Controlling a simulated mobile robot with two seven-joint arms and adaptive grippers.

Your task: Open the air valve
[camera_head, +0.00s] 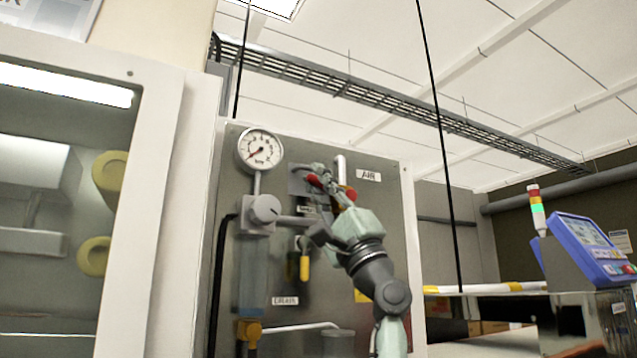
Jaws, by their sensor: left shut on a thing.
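The air valve's red handle (350,192) shows in the head view on the grey panel, beside the AIR label (368,175). My left gripper (318,177) is at the handle and shut on it, with red showing on both sides of the fingers. The fingers and wrist hide most of the handle and the valve body, so its exact angle is hard to tell. A pressure gauge (260,148) sits up and to the left, its needle pointing to the lower left. My right gripper is not in view.
A round regulator knob (266,208) sits left of my gripper. A yellow handle (304,266) hangs below it, above the DRAIN label (285,300). A glass-fronted cabinet (150,200) stands at left. A blue display (585,247) and signal light (536,210) are at right.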

